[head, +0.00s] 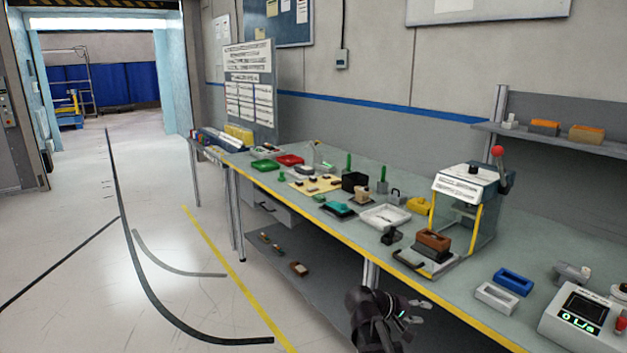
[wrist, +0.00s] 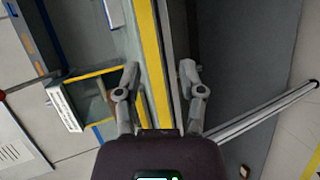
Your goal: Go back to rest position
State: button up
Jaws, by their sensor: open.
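My gripper (head: 413,311) is in the lower middle of the head view, in front of the workbench (head: 455,300) near its yellow front edge. In the wrist view, my gripper (wrist: 158,72) has its two fingers spread apart, with nothing between them. The bench's yellow edge strip (wrist: 150,50) runs behind the fingers there. The gripper appears apart from the bench and its objects.
A press-like fixture (head: 465,195) with a red-knobbed lever stands on the bench. Blue (head: 513,281) and white (head: 496,297) blocks and a display device (head: 585,318) lie to the right. Trays and small parts fill the far bench.

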jog(key=s+a+f+m+g+y, duration=0.3)
jog(key=s+a+f+y, duration=0.75)
jog(key=y, duration=0.25)
notch_tip(320, 180, up, 13)
jog(key=p, duration=1.3)
jog(key=shift+s+p, duration=0.35)
jog(key=shift+p, duration=0.05)
jog(key=shift+d, duration=0.1)
dwell(1.4)
